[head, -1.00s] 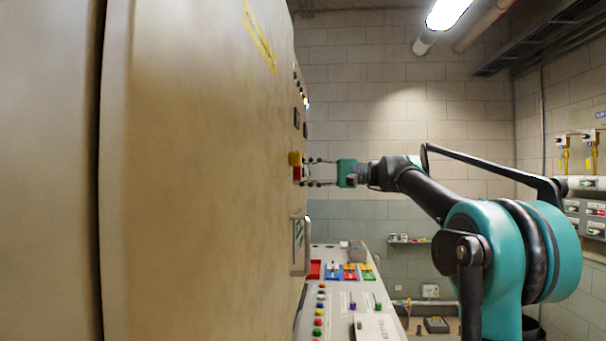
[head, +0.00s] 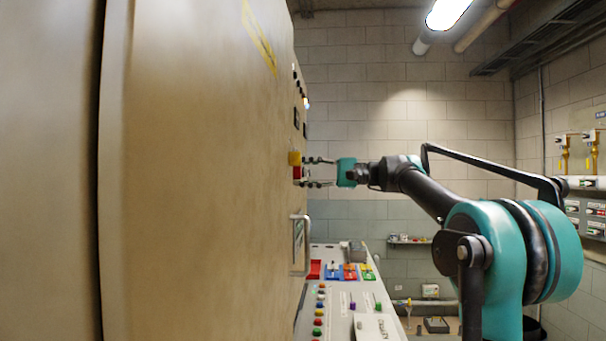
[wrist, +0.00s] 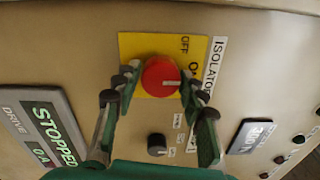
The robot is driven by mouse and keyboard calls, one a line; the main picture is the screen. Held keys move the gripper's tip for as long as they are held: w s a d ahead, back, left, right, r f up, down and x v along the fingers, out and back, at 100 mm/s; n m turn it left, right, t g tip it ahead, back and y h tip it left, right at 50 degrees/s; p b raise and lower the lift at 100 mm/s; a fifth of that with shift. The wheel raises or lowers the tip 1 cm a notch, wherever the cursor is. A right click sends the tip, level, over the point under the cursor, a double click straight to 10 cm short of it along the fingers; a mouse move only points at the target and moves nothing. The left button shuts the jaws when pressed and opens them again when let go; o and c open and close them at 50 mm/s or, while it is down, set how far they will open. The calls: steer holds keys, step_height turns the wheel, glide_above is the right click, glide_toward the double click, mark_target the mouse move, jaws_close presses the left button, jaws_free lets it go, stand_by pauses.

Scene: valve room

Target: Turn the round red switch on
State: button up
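The round red switch (wrist: 161,77) sits on a yellow plate (wrist: 136,46) marked OFF, beside a white ISOLATOR label (wrist: 215,60). In the head view the red knob (head: 297,172) shows side-on at the edge of the beige cabinet (head: 200,170). My gripper (wrist: 163,82) faces the panel with its fingers spread on either side of the knob. It is open, and the fingers look apart from the knob. It also shows in the head view (head: 312,172).
A small black knob (wrist: 156,143) is close below the red switch. A STOPPED drive display (wrist: 43,130) is at left and a dark meter (wrist: 251,135) at right. A cabinet handle (head: 307,245) juts out above the console (head: 340,300) with coloured buttons.

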steer(key=shift+o, duration=1.2)
steer(key=shift+d, duration=0.1)
steer(key=d, duration=1.2)
steer(key=shift+s+f, duration=0.15)
steer(key=shift+s, duration=0.1)
steer(key=s+f+t+h, duration=0.1)
steer(key=s+f+h, duration=0.2)
steer(key=f, duration=1)
steer(key=s+f+h, duration=0.3)
steer(key=f, duration=0.9)
steer(key=s+f+t+h, duration=0.1)
steer(key=s+f+h, duration=0.2)
steer(key=f, duration=1)
steer(key=s+d+f+h, duration=0.3)
steer(key=s+f, duration=0.3)
steer(key=f, duration=0.2)
steer(key=s+d+f+n+t+h, duration=0.1)
steer(key=s+d+f+h, duration=0.2)
steer(key=s+d+f, duration=0.3)
steer(key=s+d+f+n+h, duration=0.1)
steer(key=s+d+f+h, duration=0.2)
steer(key=f, duration=0.8)
steer(key=s+d, duration=0.1)
steer(key=s, duration=0.1)
steer(key=shift+s+d+f+t, duration=0.25)
steer(key=shift+s+f+t, duration=0.05)
steer(key=shift+s, duration=0.1)
